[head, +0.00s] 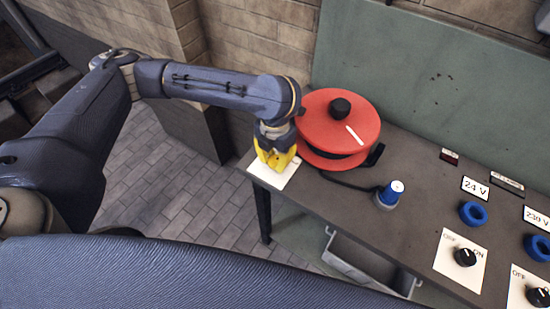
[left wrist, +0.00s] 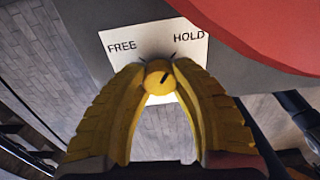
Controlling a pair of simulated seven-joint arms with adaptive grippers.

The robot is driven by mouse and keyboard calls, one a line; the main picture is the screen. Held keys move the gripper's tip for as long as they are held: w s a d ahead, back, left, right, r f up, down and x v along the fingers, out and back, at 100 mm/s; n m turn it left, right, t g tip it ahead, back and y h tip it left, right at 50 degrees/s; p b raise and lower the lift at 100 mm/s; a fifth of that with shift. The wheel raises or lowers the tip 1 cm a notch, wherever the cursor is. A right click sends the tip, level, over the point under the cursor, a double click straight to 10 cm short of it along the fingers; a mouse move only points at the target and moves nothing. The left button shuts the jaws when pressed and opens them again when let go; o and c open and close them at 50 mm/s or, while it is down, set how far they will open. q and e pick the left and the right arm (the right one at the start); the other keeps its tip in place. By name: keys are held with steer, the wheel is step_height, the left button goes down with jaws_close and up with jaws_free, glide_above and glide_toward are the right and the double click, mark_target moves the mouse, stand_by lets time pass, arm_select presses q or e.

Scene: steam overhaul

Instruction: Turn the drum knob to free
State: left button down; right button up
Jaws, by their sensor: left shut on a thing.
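The drum knob (left wrist: 157,78) is a small round yellow-orange knob with a short dark pointer mark slanting up and right, toward the HOLD side. It sits on a white plate (left wrist: 117,39) lettered FREE at left and HOLD at right. The plate also shows in the head view (head: 277,183) at the bench's left end, beside the red drum (head: 347,122). My left gripper (left wrist: 158,80) has its yellow fingers shut on the knob, one on each side. In the head view the left gripper (head: 276,160) points down and hides the knob. My right gripper is in neither view.
The drum has a black top knob (head: 340,108) and stands close to my left gripper. A dark cable runs to a blue-and-white plug (head: 391,193). Blue sockets (head: 473,213) and ON/OFF switches (head: 465,257) are at right. A grey crate (head: 345,267) is under the bench.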

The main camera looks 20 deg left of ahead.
mark_target(275, 159)
arm_select(q)
steer(key=n, duration=0.4)
steer(key=shift+w, duration=0.1)
steer(key=n, duration=0.8)
steer(key=shift+n, duration=2)
steer(key=c, duration=0.9)
jaws_free()
steer(key=shift+c, duration=0.2)
step_height(275, 159, up, 12)
